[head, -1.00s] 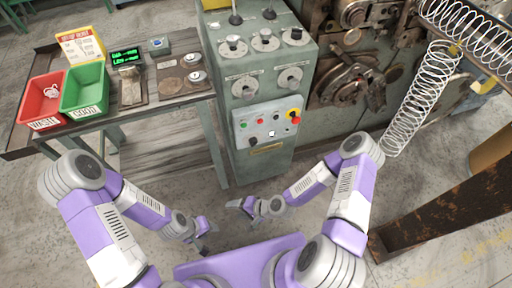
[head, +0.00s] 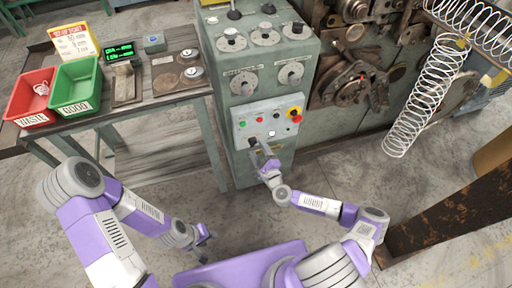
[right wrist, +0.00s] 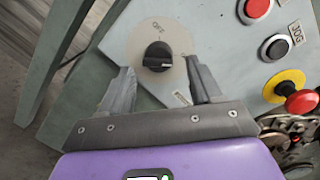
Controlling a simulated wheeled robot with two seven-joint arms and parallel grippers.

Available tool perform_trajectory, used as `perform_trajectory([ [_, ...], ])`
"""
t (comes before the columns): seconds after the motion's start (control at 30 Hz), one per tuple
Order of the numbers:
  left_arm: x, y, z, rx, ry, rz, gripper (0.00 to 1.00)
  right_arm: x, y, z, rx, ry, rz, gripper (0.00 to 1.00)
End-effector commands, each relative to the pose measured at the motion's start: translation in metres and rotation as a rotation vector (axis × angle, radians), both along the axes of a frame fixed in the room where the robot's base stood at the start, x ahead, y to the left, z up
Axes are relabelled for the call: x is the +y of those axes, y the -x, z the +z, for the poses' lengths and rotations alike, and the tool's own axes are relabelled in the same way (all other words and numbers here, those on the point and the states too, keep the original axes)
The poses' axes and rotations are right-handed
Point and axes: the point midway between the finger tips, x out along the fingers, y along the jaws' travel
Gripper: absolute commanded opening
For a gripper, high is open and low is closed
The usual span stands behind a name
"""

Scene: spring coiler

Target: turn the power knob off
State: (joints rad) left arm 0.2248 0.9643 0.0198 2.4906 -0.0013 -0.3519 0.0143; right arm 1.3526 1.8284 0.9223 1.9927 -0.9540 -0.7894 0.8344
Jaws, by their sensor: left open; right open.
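The power knob (right wrist: 158,57) is a black rotary knob on a pale round plate marked OFF, low on the left of the control panel. In the head view the knob (head: 253,142) sits just beyond my right gripper. My right gripper (right wrist: 160,82) is open, with its fingertips either side of and slightly short of the knob, not visibly touching it. The knob's white pointer line lies roughly sideways, away from the OFF lettering. My right gripper also shows in the head view (head: 264,151). My left gripper (head: 203,236) is open and empty, low over the floor at the left.
The panel (head: 240,120) also carries a red emergency button (right wrist: 302,102) on yellow, a black button (right wrist: 277,47) and a red button (right wrist: 257,9). A bench (head: 160,95) with red and green bins stands left. Coiled springs (head: 425,95) hang at the right.

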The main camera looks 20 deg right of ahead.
Motion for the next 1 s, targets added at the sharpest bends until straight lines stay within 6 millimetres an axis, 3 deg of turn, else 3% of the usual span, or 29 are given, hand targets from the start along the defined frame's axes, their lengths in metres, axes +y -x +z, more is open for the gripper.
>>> perform_trajectory([
  [0.2, 0.000, 0.000, -0.004, 0.000, 0.000, 0.000, 0.43, 0.004, -0.022, -0.001, 0.000, 0.001, 0.003, 0.64],
  [0.5, 0.000, 0.000, -0.004, 0.000, 0.000, 0.000, 0.43, 0.004, -0.025, 0.000, 0.001, 0.001, 0.002, 0.64],
  [0.87, 0.000, 0.000, -0.004, 0.000, 0.000, 0.000, 0.43, 0.004, -0.025, 0.000, 0.000, 0.001, 0.001, 0.10],
  [1.0, 0.000, 0.000, -0.004, 0.000, 0.000, 0.000, 0.43, 0.004, -0.025, 0.001, -0.001, 0.006, 0.001, 0.10],
])
